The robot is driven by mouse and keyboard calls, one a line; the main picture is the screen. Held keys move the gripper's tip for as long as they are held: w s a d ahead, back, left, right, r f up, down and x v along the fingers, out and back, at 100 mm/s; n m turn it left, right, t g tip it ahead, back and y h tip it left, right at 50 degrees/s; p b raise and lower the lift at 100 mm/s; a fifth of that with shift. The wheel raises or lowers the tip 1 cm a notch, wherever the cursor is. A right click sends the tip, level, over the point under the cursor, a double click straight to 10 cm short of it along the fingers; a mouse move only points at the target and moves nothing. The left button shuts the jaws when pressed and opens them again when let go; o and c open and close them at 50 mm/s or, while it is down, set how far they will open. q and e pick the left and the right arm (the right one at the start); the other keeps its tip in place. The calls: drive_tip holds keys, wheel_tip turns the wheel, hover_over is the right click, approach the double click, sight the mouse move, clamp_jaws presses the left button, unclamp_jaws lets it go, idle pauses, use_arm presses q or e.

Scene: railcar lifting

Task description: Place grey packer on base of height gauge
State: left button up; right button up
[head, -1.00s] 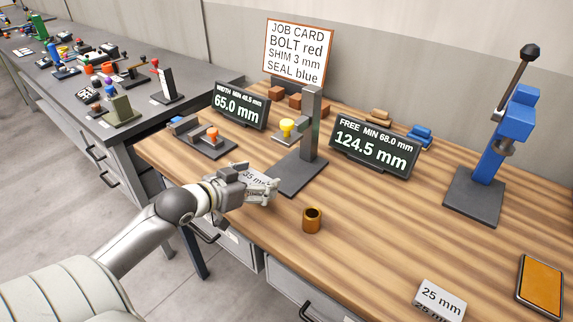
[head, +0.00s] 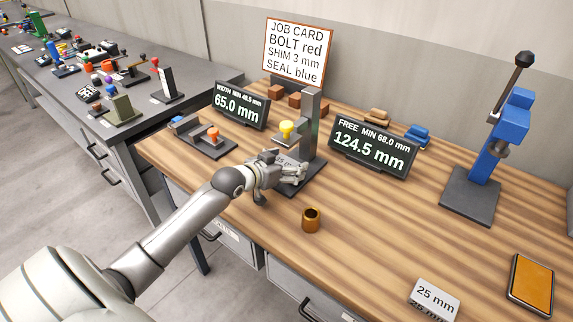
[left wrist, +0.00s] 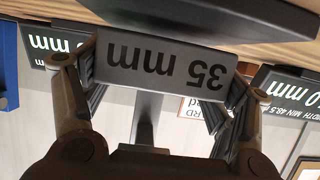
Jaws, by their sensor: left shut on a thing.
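My left gripper (head: 290,174) is shut on the grey packer, a block marked 35 mm (left wrist: 165,65). In the head view the gripper covers most of the packer, and a grey part with lettering (head: 285,160) shows behind the fingers. The gripper and packer are over the base in the head view. In the left wrist view, which is upside down, the base (left wrist: 215,12) shows close to the packer. I cannot tell whether they touch. My right gripper is not in view.
The FREE display (head: 372,147) reads 124.5 mm, right of the gauge. An orange-brown ring (head: 311,220) stands in front. A 25 mm block (head: 436,297) and an orange-topped tray (head: 532,284) are at the right front. A width gauge (head: 205,140) is at left. The wooden bench's middle right is clear.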

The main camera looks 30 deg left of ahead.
use_arm(q)
drive_tip(key=shift+f, duration=0.4)
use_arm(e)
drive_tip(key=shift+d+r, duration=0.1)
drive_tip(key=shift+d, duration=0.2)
use_arm(q)
drive_tip(key=shift+f, duration=0.1)
drive_tip(key=o, duration=1.1)
drive_tip(key=shift+s, duration=0.1)
drive_tip(key=v, duration=1.2)
drive_tip(key=shift+b, duration=0.4)
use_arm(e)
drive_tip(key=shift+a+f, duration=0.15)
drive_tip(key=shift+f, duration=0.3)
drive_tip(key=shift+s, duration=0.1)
